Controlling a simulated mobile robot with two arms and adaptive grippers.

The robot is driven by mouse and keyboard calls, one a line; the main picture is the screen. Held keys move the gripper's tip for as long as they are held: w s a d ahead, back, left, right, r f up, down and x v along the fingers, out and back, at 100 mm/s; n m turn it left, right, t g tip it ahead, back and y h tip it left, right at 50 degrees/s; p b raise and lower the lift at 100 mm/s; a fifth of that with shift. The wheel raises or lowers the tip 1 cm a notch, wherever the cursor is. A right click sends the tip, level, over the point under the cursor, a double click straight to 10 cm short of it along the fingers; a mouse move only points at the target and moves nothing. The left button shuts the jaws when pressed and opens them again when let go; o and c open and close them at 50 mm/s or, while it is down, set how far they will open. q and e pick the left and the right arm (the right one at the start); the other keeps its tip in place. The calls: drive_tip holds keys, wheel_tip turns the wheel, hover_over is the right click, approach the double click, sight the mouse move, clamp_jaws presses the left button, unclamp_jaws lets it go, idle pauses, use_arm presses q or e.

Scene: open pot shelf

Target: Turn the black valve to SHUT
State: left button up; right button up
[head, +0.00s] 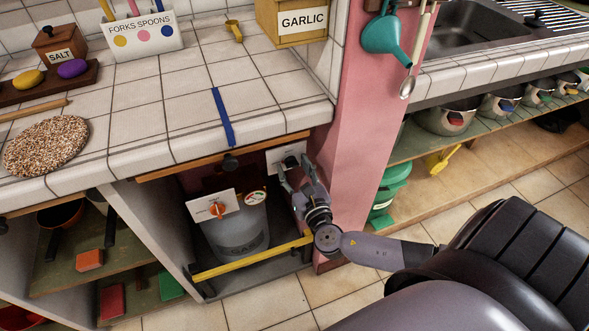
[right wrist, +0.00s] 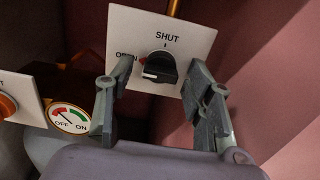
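The black valve (right wrist: 160,68) is a round knob on a white plate (right wrist: 193,38) marked SHUT at the top and OPEN at the left. Its white pointer mark is on the lower left, toward the OPEN side. In the head view the valve's white plate (head: 274,160) shows inside the open cabinet, partly hidden by my gripper. My right gripper (right wrist: 158,80) is open, with one finger on each side of the knob. The right finger stands apart from it; I cannot tell whether the left finger touches. In the head view this gripper (head: 300,170) reaches up to the plate. My left gripper is not in view.
An orange valve (head: 217,209) on another white plate and a gauge (head: 256,198) sit left of the black valve, by a grey gas cylinder (head: 240,238). A yellow bar (head: 250,255) crosses the cabinet front. A pink pillar (head: 358,130) stands close on the right.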

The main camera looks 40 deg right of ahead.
drive_tip(key=c, duration=1.1)
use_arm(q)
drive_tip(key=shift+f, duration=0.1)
use_arm(e)
clamp_jaws()
drive_tip(key=m+b, duration=0.2)
drive_tip(key=m, duration=0.1)
drive_tip(key=m+b, duration=0.2)
drive_tip(key=m, duration=0.1)
drive_tip(key=shift+a+f+m, duration=0.1)
drive_tip(key=shift+f+m, duration=0.1)
drive_tip(key=shift+m, duration=0.1)
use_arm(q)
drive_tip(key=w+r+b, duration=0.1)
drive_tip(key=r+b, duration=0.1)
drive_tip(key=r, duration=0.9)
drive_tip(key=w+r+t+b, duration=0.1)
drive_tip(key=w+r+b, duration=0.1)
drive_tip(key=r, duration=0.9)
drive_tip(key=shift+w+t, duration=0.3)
use_arm(e)
drive_tip(key=shift+r+m, duration=0.15)
drive_tip(key=shift+m, duration=2.65)
drive_tip(key=shift+r+m, duration=0.1)
drive_tip(key=shift+m, duration=2.7)
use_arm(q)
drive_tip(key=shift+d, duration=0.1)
